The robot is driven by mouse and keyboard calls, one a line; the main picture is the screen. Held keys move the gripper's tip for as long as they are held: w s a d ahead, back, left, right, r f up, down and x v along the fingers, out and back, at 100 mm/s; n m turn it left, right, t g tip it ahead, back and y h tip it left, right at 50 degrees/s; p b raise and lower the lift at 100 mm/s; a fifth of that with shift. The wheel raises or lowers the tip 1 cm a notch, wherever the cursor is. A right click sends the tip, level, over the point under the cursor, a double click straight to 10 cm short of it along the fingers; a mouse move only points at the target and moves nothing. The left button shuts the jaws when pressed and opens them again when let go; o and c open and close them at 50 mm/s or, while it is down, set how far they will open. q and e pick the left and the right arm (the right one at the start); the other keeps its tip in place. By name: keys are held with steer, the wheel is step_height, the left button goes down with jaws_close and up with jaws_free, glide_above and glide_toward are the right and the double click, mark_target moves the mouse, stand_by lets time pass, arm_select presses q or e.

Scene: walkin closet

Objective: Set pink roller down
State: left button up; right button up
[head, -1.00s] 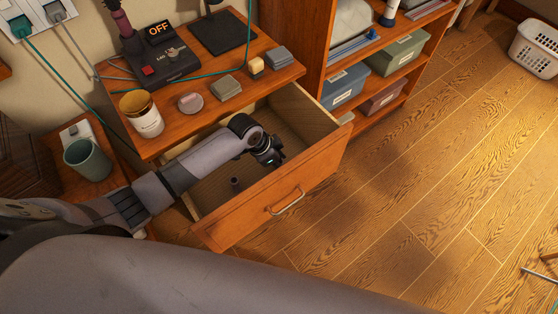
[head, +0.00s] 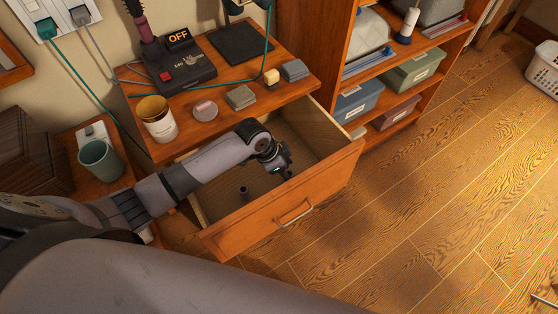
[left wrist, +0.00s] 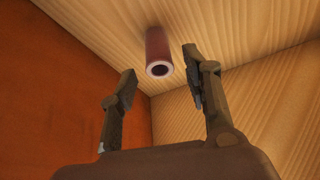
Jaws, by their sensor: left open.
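The pink roller (left wrist: 158,52) shows in the left wrist view as a dull pink-brown tube with a pale-rimmed open end facing the camera. It stands on the pale wood floor of the open drawer (head: 262,222). In the head view it is a small dark upright tube (head: 244,193). My left gripper (head: 282,170) is inside the drawer, to the right of the roller in the head view. In the left wrist view its two fingers (left wrist: 158,88) are spread, with the roller beyond the gap and apart from them. My right gripper is not in view.
The cabinet top above the drawer holds a white cup (head: 158,120), a black device marked OFF (head: 180,68) and several small blocks. A teal cup (head: 100,160) stands at left. Shelves with bins (head: 358,103) are at right.

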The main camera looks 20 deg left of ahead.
arm_select(q)
steer(key=v, duration=0.9)
steer(key=shift+r, duration=0.25)
steer(key=shift+s, duration=0.1)
steer(key=shift+c, duration=0.5)
